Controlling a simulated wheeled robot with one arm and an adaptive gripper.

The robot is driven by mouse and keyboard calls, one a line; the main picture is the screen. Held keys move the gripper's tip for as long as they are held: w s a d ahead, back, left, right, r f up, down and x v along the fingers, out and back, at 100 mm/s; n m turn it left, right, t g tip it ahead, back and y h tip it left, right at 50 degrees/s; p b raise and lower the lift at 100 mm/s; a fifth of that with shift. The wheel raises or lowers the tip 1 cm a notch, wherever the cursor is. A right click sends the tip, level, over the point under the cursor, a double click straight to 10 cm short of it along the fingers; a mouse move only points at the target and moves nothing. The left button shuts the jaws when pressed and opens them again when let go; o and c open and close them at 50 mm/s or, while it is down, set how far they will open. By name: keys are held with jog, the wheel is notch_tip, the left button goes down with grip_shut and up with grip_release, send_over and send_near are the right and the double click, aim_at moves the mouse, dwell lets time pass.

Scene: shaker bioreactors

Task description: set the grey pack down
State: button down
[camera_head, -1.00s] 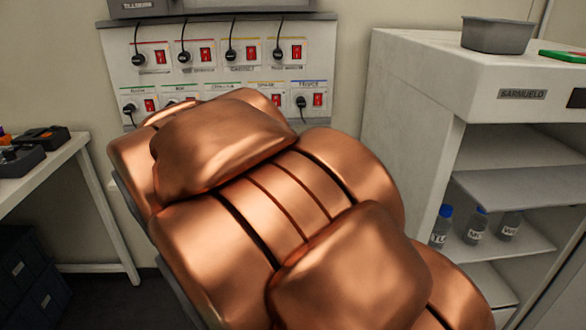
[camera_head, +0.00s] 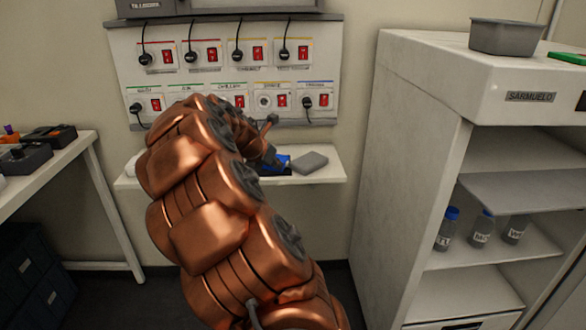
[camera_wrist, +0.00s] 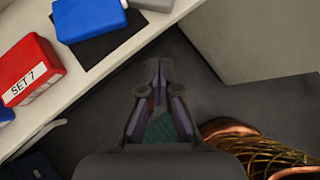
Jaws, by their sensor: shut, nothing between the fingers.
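The grey pack (camera_head: 311,163) lies flat near the right end of the white wall shelf (camera_head: 325,179), right of a blue pack (camera_head: 283,162). In the wrist view, part of what looks like the grey pack (camera_wrist: 155,4) shows at the top edge, beside the blue pack (camera_wrist: 88,16). My gripper (camera_wrist: 158,68) is shut and empty. In the wrist view it is off the shelf's edge, over the dark floor, apart from the packs. In the head view my arm hides much of the shelf, and the fingers cannot be made out.
A dark pad (camera_wrist: 112,46) lies beside the blue pack. A red pack (camera_wrist: 28,72) marked SET 7 lies further left. A socket panel (camera_head: 225,75) hangs above the shelf. A white cabinet (camera_head: 410,130) with bottles and a grey tub (camera_head: 505,36) stands at the right.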

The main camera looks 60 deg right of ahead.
send_near(300, 171)
notch_tip(300, 171, down, 4)
jog(key=d, duration=0.2)
jog(key=shift+d+f, duration=0.2)
jog(key=shift+d, duration=0.95)
jog(key=shift+w, duration=0.1)
